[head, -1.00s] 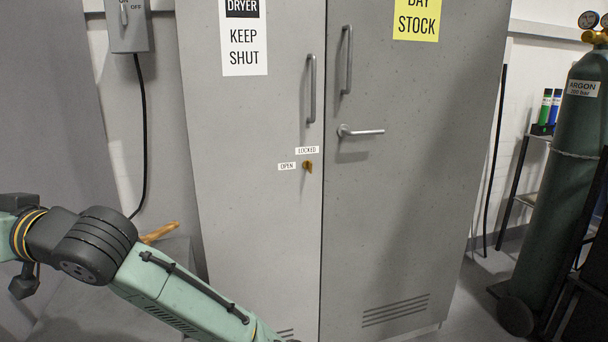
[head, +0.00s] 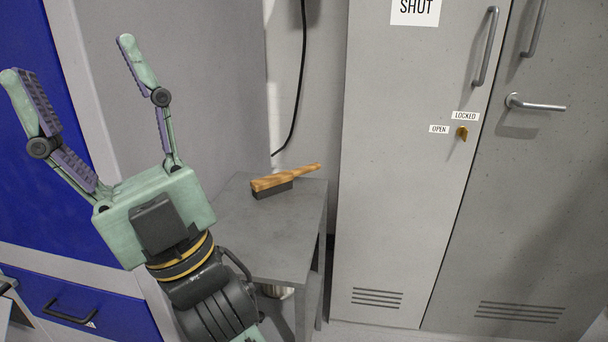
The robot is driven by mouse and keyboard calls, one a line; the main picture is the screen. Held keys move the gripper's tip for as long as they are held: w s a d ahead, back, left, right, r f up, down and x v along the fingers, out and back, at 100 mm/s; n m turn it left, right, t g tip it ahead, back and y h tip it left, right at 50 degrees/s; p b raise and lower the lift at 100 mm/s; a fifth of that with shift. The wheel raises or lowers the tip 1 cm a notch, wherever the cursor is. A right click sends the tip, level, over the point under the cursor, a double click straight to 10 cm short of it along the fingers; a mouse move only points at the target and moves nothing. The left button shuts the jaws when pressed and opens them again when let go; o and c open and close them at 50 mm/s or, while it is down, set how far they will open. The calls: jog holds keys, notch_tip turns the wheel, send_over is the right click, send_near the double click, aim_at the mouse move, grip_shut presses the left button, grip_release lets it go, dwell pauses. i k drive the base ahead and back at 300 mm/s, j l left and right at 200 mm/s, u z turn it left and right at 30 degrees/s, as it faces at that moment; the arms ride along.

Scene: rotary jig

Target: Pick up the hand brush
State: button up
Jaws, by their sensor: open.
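The hand brush (head: 284,181) has a wooden handle and dark bristles. It lies bristles down on top of a small grey table (head: 244,237), with its handle pointing right. My gripper (head: 70,58) is at the left of the head view, raised, its two fingers spread wide with nothing between them. It is to the left of the brush and apart from it.
A tall grey cabinet (head: 393,190) stands right of the table, with a handle and a yellowish latch (head: 462,133) at OPEN and LOCKED labels. A black cable (head: 301,80) hangs behind the table. Blue drawers (head: 75,300) are at the lower left.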

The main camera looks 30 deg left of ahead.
aim_at(272, 184)
jog(key=i+l, duration=0.25)
jog(key=i, duration=0.2)
jog(key=i+l, duration=0.25)
jog(key=i, duration=0.15)
jog(key=i+l, duration=0.25)
jog(key=i, duration=0.2)
jog(key=i+l, duration=0.3)
jog(key=i+l+u, duration=0.25)
jog(key=u, duration=0.15)
jog(key=i+l+u, duration=0.45)
jog(key=u, duration=0.65)
